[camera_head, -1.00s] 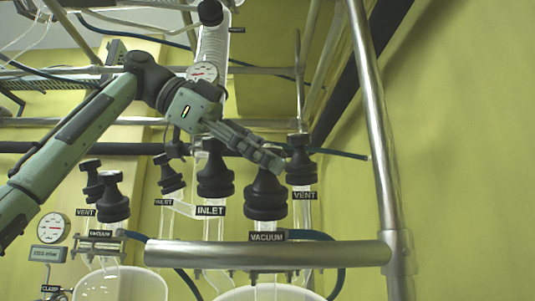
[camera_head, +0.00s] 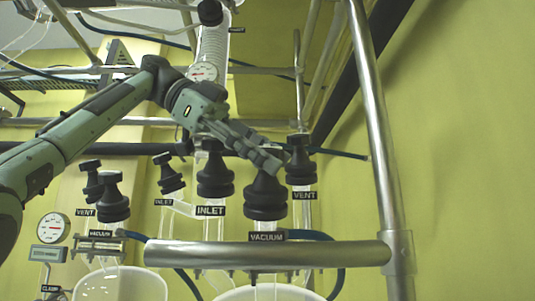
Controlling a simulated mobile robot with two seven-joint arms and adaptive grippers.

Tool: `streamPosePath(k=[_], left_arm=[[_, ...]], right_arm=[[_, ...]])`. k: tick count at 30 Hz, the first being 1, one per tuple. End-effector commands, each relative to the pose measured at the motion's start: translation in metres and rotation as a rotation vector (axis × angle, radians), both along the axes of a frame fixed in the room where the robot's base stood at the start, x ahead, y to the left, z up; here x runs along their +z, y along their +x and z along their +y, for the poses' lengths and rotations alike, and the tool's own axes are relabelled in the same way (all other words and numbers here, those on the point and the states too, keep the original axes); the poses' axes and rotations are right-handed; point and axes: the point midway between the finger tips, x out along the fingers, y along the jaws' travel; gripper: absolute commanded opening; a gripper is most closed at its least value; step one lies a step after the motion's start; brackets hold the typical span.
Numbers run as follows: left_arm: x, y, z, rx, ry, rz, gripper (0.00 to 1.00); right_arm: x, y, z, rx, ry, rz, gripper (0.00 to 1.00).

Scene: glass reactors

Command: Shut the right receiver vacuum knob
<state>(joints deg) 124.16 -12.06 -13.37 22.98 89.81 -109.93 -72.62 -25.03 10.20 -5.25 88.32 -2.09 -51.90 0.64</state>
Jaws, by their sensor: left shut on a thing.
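The right receiver vacuum knob (camera_head: 265,198) is a black ribbed knob on a glass stem above the "VACUUM" label (camera_head: 267,236), right of centre in the head view. My left gripper (camera_head: 271,165) comes in from the left and points down to the right. Its fingers are shut on the top of this knob and partly hide it. The angle of the knob's internal valve cannot be seen. My right gripper is not in view.
The black inlet knob (camera_head: 215,176) stands close on the left and the vent knob (camera_head: 300,160) close on the right. A horizontal metal rail (camera_head: 265,254) runs in front below. A steel post (camera_head: 375,130) rises at the right. Another vacuum knob (camera_head: 113,197) is at the left.

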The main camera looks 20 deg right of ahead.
Motion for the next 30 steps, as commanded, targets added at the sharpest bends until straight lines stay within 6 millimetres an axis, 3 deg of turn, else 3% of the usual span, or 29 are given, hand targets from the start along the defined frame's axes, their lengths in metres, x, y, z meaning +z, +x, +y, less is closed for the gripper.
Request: streamPosePath(k=[4,5,10,30], left_arm=[[-0.0012,0.0001,0.0001,0.000,0.003,0.000,0.12],[-0.0013,0.0002,0.0000,0.000,0.003,0.000,0.44],[-0.0010,0.0002,0.0000,0.001,0.002,0.001,0.63],[-0.0006,0.0007,0.0001,0.013,-0.006,0.001,0.63]], right_arm=[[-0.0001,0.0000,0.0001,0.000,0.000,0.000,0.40],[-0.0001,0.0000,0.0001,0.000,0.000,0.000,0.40],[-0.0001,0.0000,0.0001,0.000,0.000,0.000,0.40],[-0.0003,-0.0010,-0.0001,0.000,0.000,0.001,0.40]])
